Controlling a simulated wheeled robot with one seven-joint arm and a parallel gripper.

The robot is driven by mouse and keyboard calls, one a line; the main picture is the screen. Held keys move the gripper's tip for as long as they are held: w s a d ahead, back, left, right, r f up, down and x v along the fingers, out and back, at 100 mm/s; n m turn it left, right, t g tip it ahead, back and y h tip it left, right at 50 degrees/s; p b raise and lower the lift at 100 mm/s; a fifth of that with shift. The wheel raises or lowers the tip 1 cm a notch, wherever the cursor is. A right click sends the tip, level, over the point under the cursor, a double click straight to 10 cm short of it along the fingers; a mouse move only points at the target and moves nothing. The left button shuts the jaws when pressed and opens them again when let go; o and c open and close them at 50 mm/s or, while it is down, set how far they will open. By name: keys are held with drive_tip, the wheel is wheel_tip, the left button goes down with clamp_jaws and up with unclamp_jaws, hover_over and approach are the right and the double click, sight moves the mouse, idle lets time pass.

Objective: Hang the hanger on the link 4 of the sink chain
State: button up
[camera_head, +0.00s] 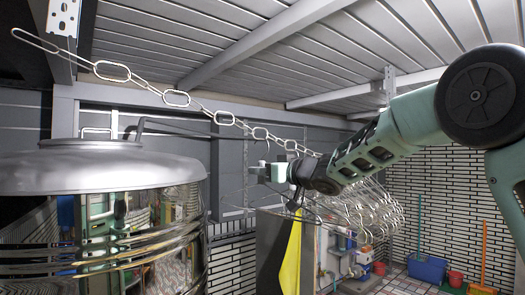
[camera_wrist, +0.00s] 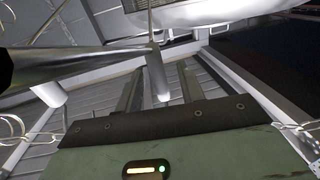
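The sink chain (camera_head: 177,92) runs in the head view from the upper left down to the centre, as a line of long pale metal links. Several wire hangers (camera_head: 362,215) cluster at the centre right, below my arm.
A large shiny metal tank (camera_head: 100,175) fills the left. A yellow cloth-like piece (camera_head: 291,258) is below my gripper. Metal ceiling beams (camera_head: 265,42) cross above.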

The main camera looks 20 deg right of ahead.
drive_tip(key=b+v, duration=0.6)
drive_tip(key=v, duration=1.1)
drive_tip(key=shift+s+d, duration=0.15)
drive_tip(key=shift+s, duration=0.05)
